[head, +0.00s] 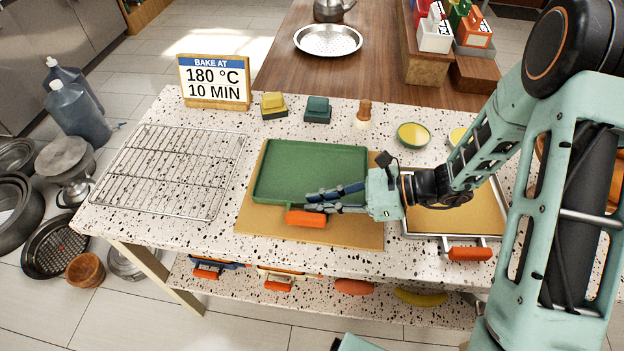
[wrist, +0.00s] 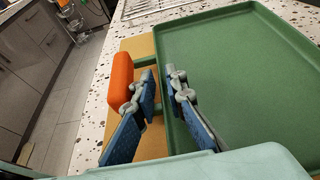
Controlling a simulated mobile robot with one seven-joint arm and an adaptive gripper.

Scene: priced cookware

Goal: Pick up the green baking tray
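The green baking tray (head: 310,165) lies flat on a tan board (head: 350,232) on the speckled counter. Its orange handle (head: 306,217) sticks out at the near side; it also shows in the wrist view (wrist: 121,80). My gripper (head: 311,201) is at the tray's near edge beside the handle, fingers pointing left. In the wrist view, the fingers (wrist: 160,74) are apart, with the tray's rim appearing between them. One finger is on the handle side and the other over the tray's inside. I cannot tell whether either touches.
A wire rack (head: 168,170) lies to the left, with a sign (head: 214,82) reading 180 °C, 10 minutes behind it. Sponges (head: 274,105), a brush (head: 364,115) and small bowls (head: 413,135) stand at the back. Another tray with an orange handle (head: 470,254) lies right, partly under my arm.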

